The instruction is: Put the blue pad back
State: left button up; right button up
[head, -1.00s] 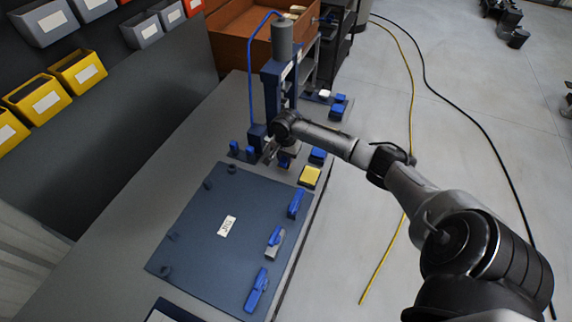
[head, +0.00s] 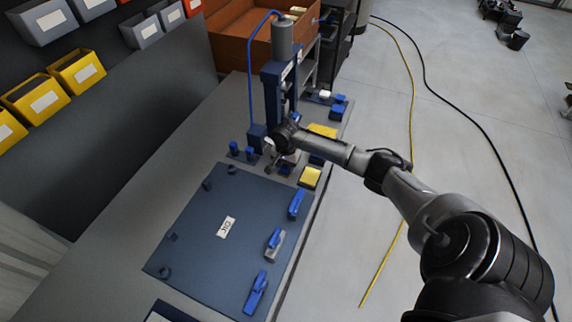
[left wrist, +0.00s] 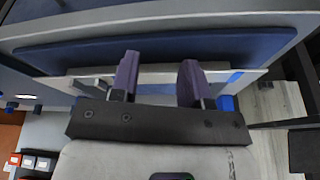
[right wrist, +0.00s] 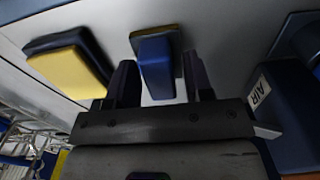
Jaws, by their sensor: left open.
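My right gripper (head: 277,165) is low at the foot of the blue press. In the right wrist view its open fingers (right wrist: 160,85) point at a blue block (right wrist: 156,68), which seems to be the blue pad, with a yellowish edge around it. Gaps show on both sides of the block. In the head view a blue piece (head: 285,169) shows under this gripper, partly hidden by it. My left gripper is outside the head view; in the left wrist view its fingers (left wrist: 157,80) are open and empty, facing a light strip and a dark blue panel (left wrist: 160,45).
The blue press (head: 272,90) stands behind the gripper. Yellow-topped blocks lie to its right, one in front of my arm (head: 310,177) and one behind it (head: 322,130). A blue plate (head: 215,230) with blue clamps (head: 296,204) fills the near bench. Bare bench (head: 130,200) lies left.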

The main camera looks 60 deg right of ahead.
pick_arm(q)
jog(key=shift+d, duration=0.15)
pick_arm(e)
jog(key=shift+o, duration=0.4)
jog(key=shift+r, duration=0.1)
pick_arm(q)
jog(key=shift+a+r+p, duration=0.2)
jog(key=shift+r+p, duration=0.9)
jog(key=shift+r, duration=0.15)
jog(key=shift+d, duration=0.1)
pick_arm(e)
notch_tip(320, 180, up, 12)
pick_arm(q)
jog(key=shift+d, duration=0.1)
